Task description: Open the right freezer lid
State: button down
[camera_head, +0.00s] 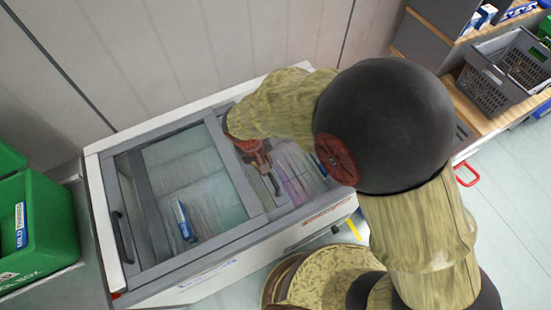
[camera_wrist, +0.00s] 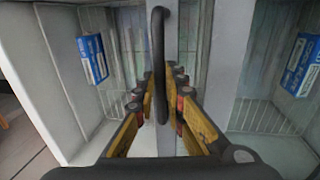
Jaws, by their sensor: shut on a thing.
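The freezer (camera_head: 104,190) is a white chest with grey-framed sliding glass lids. The left lid (camera_head: 195,165) covers the left part, with a black handle (camera_head: 119,237) at its left end. The right lid's frame (camera_head: 284,209) shows beside my gripper; it appears slid partly left, with a dark bar under the left glass. My arm hides much of it, so its exact position is unclear.
Packages (camera_head: 300,175) and a blue-white box (camera_head: 184,221) lie inside the freezer. A green tote (camera_head: 40,225) stands at the left. A grey basket (camera_head: 505,75) sits on a wooden shelf at the upper right. A wall runs behind the freezer. Floor is clear at the lower right.

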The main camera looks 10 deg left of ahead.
jog(key=shift+s+a, duration=0.1)
jog(key=shift+a, duration=0.1)
jog(key=c, duration=2)
grip_release()
jog(key=shift+o, duration=0.8)
jog(key=shift+r, duration=0.15)
notch_tip(320, 180, up, 12)
jog(key=s+a, duration=0.1)
jog(key=a, duration=0.1)
jog(key=shift+s+f, duration=0.15)
jog(key=shift+f, duration=0.1)
